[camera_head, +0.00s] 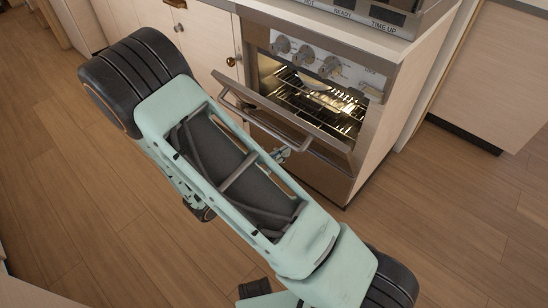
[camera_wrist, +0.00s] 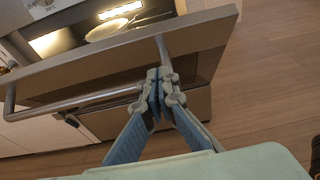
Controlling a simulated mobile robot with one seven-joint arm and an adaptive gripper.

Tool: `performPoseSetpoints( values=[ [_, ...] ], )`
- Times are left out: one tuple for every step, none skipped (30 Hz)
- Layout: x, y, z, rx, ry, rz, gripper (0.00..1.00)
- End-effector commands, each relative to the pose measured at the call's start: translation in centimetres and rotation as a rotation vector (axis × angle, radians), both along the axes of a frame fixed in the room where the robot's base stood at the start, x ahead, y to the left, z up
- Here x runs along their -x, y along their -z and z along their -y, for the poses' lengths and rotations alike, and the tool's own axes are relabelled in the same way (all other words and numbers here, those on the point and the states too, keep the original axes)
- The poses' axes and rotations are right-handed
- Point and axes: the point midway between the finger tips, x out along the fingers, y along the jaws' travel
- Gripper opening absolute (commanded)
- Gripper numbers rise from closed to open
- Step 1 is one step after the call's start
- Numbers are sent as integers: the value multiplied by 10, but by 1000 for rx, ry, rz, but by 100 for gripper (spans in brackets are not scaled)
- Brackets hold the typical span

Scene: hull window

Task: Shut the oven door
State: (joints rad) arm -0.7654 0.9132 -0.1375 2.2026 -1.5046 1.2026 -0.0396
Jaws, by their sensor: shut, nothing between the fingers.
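The oven door (camera_head: 337,156) is partly open, tilted out from the lit oven (camera_head: 318,95). Its bar handle (camera_head: 255,115) runs along the outer face. In the wrist view the door (camera_wrist: 90,68) crosses the picture with the handle (camera_wrist: 70,104) on its near side. My gripper (camera_head: 281,154) is in front of the door's outer face, close to the right part of the handle. In the wrist view my gripper (camera_wrist: 159,76) has its fingertips together, overlapping the handle's right end; whether they touch it is unclear. My arm hides part of the door in the head view.
Wire racks and a pale dish (camera_wrist: 106,29) are inside the oven. Control knobs (camera_head: 303,55) sit above the opening. Cabinets (camera_head: 205,38) adjoin on the left. The wooden floor (camera_head: 440,215) is clear to the right.

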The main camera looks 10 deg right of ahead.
Motion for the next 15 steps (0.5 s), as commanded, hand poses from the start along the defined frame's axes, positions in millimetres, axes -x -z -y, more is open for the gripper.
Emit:
performPoseSetpoints(
  values=[
    [-6,6,11,0,5,1,0],
    [-10,8,16,0,4,0,0],
    [-15,10,22,0,4,1,0],
    [-19,11,27,0,4,1,0],
    [-22,13,32,0,5,2,0],
    [-26,15,37,-1,3,1,0],
    [-29,9,40,-2,4,3,0],
    [-32,5,44,-2,3,4,0],
    [-35,2,48,-2,2,4,0],
    [-36,0,50,-3,2,4,0],
    [-38,-1,52,-3,2,3,0],
    [-40,-3,55,-3,2,2,0],
    [-42,-5,57,-2,2,2,0],
    [-43,-6,58,-2,2,2,0],
    [-44,-7,60,-1,1,1,0]
  ],
)
